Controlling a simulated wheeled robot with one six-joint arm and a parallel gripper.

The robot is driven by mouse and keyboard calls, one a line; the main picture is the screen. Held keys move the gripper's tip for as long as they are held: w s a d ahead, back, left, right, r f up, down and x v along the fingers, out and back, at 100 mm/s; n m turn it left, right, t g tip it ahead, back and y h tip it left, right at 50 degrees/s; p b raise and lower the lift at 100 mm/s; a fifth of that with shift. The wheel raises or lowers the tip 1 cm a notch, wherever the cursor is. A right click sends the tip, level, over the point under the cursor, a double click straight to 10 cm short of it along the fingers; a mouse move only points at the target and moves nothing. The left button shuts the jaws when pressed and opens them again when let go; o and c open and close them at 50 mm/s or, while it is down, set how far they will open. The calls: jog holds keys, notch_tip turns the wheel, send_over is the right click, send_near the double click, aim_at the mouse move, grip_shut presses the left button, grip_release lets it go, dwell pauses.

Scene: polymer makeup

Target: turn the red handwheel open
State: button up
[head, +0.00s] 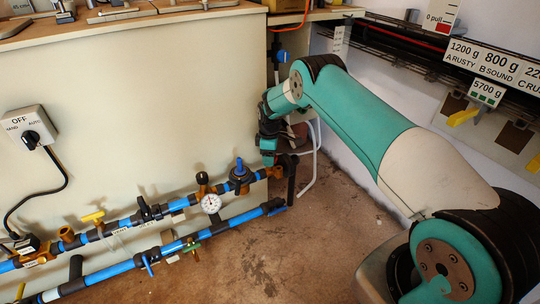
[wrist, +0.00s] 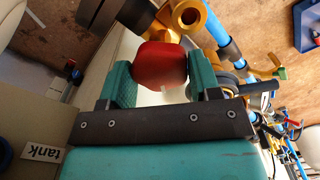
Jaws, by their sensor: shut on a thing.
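The red handwheel (wrist: 160,66) is in the middle of the wrist view, between the two green fingers of my gripper (wrist: 163,74). My gripper is shut on its rim from both sides. A brass valve body (wrist: 196,20) shows just behind the wheel. In the head view my gripper (head: 268,146) is at the right end of the blue pipes, near the corner of the cream panel. My arm and gripper hide the red handwheel there. How far the wheel is turned cannot be told.
Blue pipes (head: 127,222) with several valves and a round gauge (head: 211,203) run low along the cream panel (head: 140,110). A black cable hangs from an OFF switch box (head: 30,125). Labelled rails (head: 487,65) are at the upper right. The brown floor (head: 270,250) is mostly clear.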

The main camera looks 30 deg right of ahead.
jog(key=shift+n, duration=0.7)
jog(key=o, duration=0.9)
notch_tip(320, 180, up, 17)
jog(key=p, duration=0.5)
jog(key=shift+r, duration=0.2)
jog(key=shift+r, duration=0.1)
